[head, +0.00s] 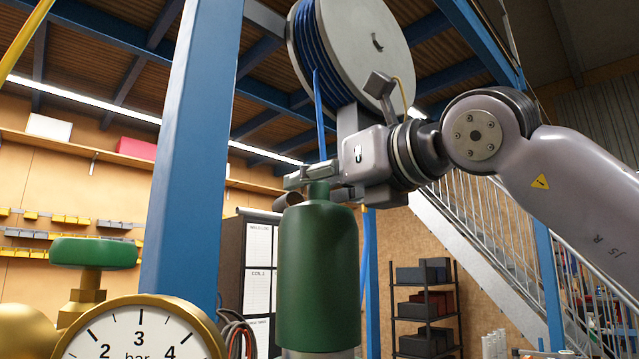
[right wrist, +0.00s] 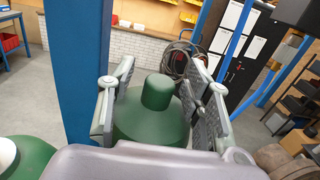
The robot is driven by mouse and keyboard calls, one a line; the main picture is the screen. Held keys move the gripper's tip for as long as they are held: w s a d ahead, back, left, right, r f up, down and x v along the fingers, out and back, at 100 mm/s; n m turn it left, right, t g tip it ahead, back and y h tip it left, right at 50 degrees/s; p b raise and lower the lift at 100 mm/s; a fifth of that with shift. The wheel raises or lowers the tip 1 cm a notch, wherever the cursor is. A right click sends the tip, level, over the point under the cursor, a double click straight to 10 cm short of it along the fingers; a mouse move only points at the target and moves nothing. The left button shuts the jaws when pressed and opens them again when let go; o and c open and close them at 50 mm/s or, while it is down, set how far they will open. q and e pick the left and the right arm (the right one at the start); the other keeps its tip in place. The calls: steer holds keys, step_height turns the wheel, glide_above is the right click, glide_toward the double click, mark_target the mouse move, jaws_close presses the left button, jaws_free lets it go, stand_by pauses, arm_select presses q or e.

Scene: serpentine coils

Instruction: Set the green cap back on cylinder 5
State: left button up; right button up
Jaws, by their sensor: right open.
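The green cap (head: 318,275) stands upright on top of a pale grey cylinder (head: 320,353), whose top edge just shows at the bottom of the head view. No number is visible on the cylinder. My right gripper (head: 316,184) is at the cap's narrow top knob, with the arm coming in from the right. In the right wrist view the cap (right wrist: 150,118) lies between the two spread fingers (right wrist: 160,92), one on each side of the knob, with visible gaps. My right gripper is open and holds nothing. My left gripper is not in view.
A blue post (head: 195,150) stands close left of the cap. A brass pressure gauge (head: 140,335) and a green handwheel (head: 95,252) are at lower left. A hose reel (head: 355,45) hangs above my gripper. Another green rounded top (right wrist: 28,158) shows in the right wrist view.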

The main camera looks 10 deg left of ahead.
steer(key=v, duration=1.2)
